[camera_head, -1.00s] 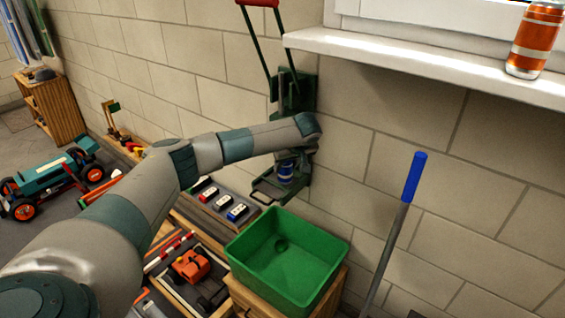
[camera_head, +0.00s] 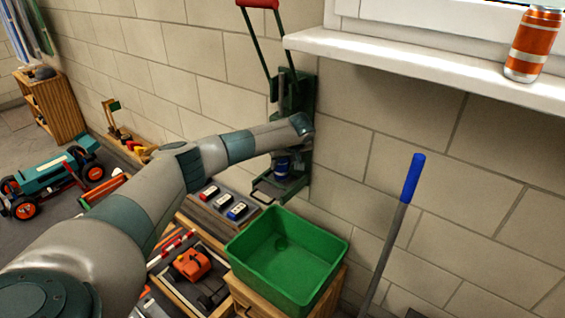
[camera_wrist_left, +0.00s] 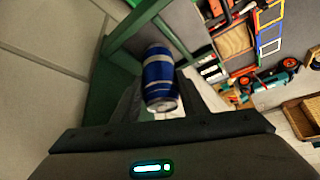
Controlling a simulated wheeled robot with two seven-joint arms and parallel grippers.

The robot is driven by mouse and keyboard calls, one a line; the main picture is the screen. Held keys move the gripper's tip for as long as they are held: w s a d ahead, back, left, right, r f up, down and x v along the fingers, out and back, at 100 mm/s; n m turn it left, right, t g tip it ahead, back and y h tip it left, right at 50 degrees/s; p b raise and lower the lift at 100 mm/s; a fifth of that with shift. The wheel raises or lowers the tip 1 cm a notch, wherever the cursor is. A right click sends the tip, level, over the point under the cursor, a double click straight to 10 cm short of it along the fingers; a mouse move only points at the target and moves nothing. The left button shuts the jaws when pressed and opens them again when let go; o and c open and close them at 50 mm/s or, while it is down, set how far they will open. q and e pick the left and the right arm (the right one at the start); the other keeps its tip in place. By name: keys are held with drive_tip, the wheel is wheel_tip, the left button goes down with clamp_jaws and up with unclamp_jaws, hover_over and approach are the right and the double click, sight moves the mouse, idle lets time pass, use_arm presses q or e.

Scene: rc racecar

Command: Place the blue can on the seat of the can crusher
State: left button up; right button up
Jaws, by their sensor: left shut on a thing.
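The blue can (camera_head: 282,166) is at the lower part of the green wall-mounted can crusher (camera_head: 308,92), just above its seat; whether it touches the seat is unclear. In the left wrist view the blue can (camera_wrist_left: 159,76) has silver bands and lies beside the green frame of the can crusher (camera_wrist_left: 127,62). My left gripper (camera_head: 291,152) is at the can, mostly hidden behind my wrist, and is shut on it. The crusher's red handle (camera_head: 258,4) is raised. My right gripper is not in view.
A green bin (camera_head: 248,250) stands on a wooden stand below the crusher. A white window sill (camera_head: 420,68) with an orange can (camera_head: 534,45) is at the upper right. A blue-handled pole (camera_head: 413,178) leans at the right. A teal toy racecar (camera_head: 48,182) is on the left.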

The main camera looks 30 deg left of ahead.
use_arm(q)
drive_tip(key=shift+f, duration=0.15)
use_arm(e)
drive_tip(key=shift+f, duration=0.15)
use_arm(q)
drive_tip(key=o, duration=1)
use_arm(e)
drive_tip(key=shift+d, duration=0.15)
use_arm(q)
drive_tip(key=shift+r, duration=0.25)
drive_tip(key=shift+d+r, duration=0.15)
drive_tip(key=shift+r, duration=0.05)
drive_tip(key=b+v, duration=0.2)
drive_tip(key=v, duration=0.9)
drive_tip(key=shift+s+r, duration=0.2)
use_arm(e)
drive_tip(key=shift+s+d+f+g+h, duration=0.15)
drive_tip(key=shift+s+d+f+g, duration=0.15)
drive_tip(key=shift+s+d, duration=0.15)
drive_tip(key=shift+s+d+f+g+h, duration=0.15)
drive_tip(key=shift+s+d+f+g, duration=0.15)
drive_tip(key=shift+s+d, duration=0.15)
